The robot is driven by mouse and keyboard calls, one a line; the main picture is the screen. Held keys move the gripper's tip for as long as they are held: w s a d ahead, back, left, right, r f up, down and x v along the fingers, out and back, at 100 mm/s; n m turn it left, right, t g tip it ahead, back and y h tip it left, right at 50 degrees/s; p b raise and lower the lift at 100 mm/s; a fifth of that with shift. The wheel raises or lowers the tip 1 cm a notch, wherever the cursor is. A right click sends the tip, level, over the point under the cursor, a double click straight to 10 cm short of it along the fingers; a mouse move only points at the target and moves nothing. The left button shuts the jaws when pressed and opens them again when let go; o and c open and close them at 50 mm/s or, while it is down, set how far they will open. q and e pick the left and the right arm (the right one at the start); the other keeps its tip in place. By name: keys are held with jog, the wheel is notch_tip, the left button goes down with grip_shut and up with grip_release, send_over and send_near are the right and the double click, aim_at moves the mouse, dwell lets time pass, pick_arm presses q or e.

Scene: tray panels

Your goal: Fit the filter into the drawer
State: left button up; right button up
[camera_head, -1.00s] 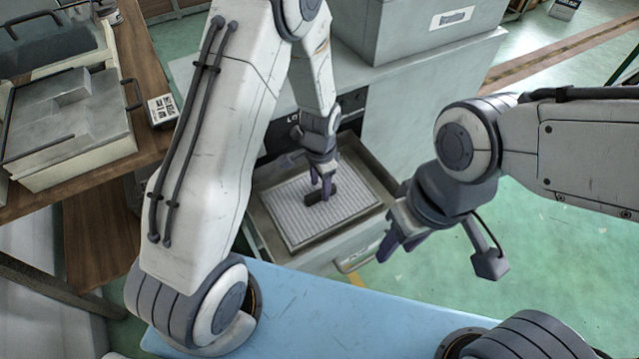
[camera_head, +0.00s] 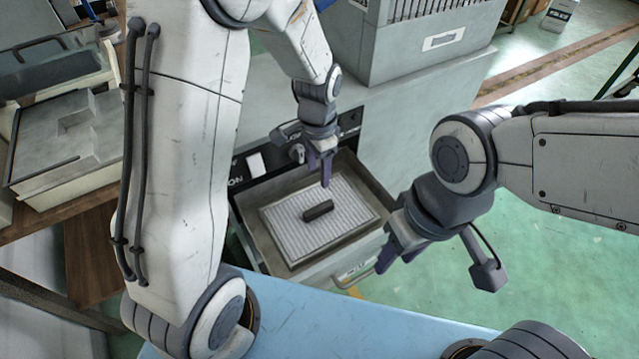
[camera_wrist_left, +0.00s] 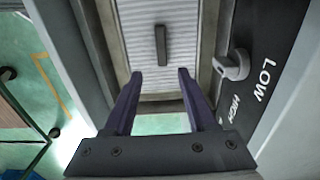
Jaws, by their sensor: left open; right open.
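The filter (camera_head: 290,227) is a pale pleated panel with a dark bar-shaped handle (camera_head: 318,210) on top. It lies flat inside the open grey drawer (camera_head: 250,234). The filter (camera_wrist_left: 190,42) and its handle (camera_wrist_left: 161,45) also show in the left wrist view, beyond the fingers. My left gripper (camera_head: 322,172) is open and empty above the far part of the drawer, clear of the handle. It also shows in the left wrist view (camera_wrist_left: 158,85). My right gripper (camera_head: 392,248) is open and empty to the right of the drawer. Whether the filter is fully seated cannot be told.
A dark control panel with a knob (camera_wrist_left: 232,65) marked LOW and HIGH is on the cabinet beside the drawer. A grey box (camera_head: 420,45) stands on the cabinet. A shelf with a tray (camera_head: 75,140) is at the left. Green floor is clear at the right.

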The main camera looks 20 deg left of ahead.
pick_arm(q)
jog(key=s+d+r+n, duration=0.1)
jog(key=s+d+r, duration=0.25)
jog(key=s, duration=0.35)
jog(key=s+d+r+h, duration=0.1)
jog(key=s+d+r, duration=0.1)
jog(key=s+r, duration=0.35)
jog(key=s+d+r+n, duration=0.1)
jog(key=s+d+r, duration=0.1)
jog(key=s, duration=0.7)
notch_tip(320, 180, up, 12)
jog(key=p, duration=1.2)
jog(key=shift+d+r+p, duration=0.15)
jog(key=shift+r+p, duration=0.05)
jog(key=shift+p, duration=0.1)
jog(key=shift+c, duration=0.6)
